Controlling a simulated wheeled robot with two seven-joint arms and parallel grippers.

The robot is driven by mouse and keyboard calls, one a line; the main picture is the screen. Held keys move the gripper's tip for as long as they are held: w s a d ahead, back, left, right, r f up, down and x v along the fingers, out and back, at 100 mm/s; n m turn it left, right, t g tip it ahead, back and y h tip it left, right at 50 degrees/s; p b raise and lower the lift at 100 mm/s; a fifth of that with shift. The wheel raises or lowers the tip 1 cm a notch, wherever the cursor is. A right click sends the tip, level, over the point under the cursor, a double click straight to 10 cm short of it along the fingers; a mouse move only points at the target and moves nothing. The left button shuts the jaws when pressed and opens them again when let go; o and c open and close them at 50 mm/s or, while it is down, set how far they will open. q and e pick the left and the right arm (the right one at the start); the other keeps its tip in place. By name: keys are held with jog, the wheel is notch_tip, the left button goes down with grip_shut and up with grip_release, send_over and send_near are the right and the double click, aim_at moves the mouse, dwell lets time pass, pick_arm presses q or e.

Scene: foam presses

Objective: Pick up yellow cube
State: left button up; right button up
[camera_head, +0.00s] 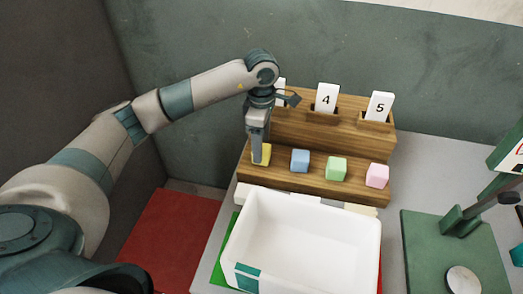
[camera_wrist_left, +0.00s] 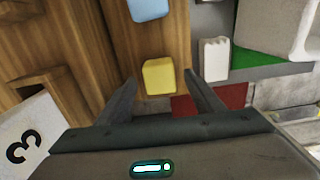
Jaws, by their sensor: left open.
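The yellow cube (camera_head: 261,154) sits at the left end of the wooden stand's front ledge, partly covered by my left gripper in the head view. It also shows in the left wrist view (camera_wrist_left: 159,77), lying centred just ahead of and between the two fingertips. My left gripper (camera_head: 258,158) is open above the cube, with its fingers pointing down; in the left wrist view its fingers (camera_wrist_left: 161,80) stand apart on either side. I cannot tell whether the fingers touch the cube. My right gripper is not in view.
Blue (camera_head: 300,160), green (camera_head: 336,168) and pink (camera_head: 377,176) cubes stand to the right on the wooden stand (camera_head: 350,190). Number cards (camera_head: 326,98) stand behind. A white bin (camera_head: 300,235) is in front, a green press (camera_head: 455,245) at right.

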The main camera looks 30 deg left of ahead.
pick_arm(q)
jog(key=shift+f+p, duration=0.35)
jog(key=shift+f, duration=1.05)
jog(key=c, duration=1.1)
jog(key=shift+r, duration=0.15)
